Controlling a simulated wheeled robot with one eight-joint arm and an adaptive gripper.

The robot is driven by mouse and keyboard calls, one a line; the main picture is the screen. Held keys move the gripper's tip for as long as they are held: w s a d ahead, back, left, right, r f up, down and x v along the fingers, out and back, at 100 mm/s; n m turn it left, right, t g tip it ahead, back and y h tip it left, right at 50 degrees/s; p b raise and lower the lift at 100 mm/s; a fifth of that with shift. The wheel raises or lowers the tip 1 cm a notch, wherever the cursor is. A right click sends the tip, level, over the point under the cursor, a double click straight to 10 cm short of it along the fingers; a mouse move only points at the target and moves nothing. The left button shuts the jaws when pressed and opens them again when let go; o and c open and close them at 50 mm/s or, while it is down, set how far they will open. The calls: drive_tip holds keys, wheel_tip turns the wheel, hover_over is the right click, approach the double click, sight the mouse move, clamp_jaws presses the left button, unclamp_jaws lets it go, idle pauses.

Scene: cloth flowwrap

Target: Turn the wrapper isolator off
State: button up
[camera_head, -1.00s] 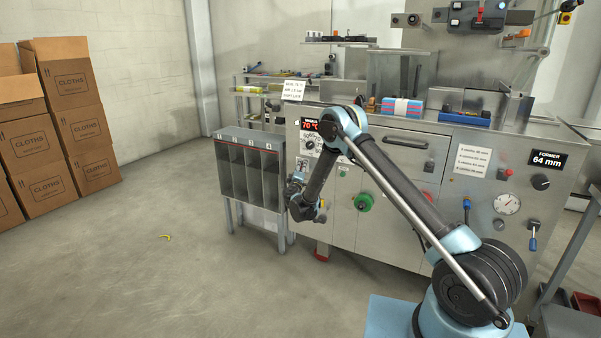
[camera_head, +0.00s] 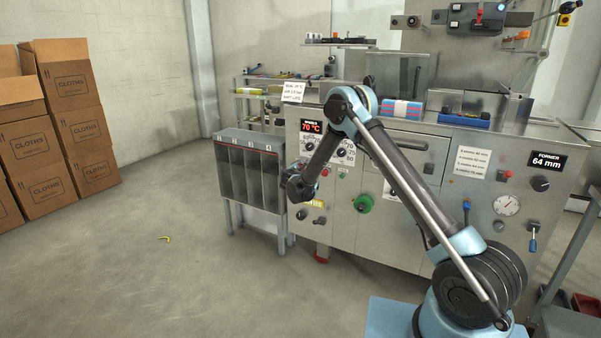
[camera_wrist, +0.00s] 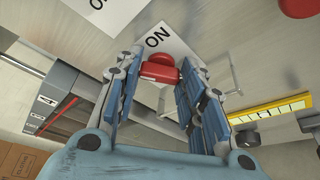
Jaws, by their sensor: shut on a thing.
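In the wrist view, a red isolator handle (camera_wrist: 160,73) sits on a pale plate (camera_wrist: 157,38) marked ON, on the steel panel. My gripper (camera_wrist: 166,64) is shut on this red handle, with a blue-padded finger on either side of it. A second red handle (camera_wrist: 297,7) shows at the top edge, apart from my gripper. Another plate (camera_wrist: 101,10) with lettering partly cut off lies at the top left. In the head view, my wrist and arm cover the isolator handles at the machine's left end.
The grey bin rack (camera_head: 232,140) stands close to the left of my wrist. Cartons (camera_head: 75,130) stand far left. The floor between is mostly clear.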

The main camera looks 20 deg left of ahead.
drive_tip(key=shift+a+n+g+h, duration=0.15)
drive_tip(key=shift+n+g+h, duration=0.15)
drive_tip(key=shift+n+h, duration=0.35)
drive_tip(key=shift+n, duration=0.25)
drive_tip(key=o, duration=1)
drive_tip(key=shift+o, duration=0.2)
drive_tip(key=v, duration=1.2)
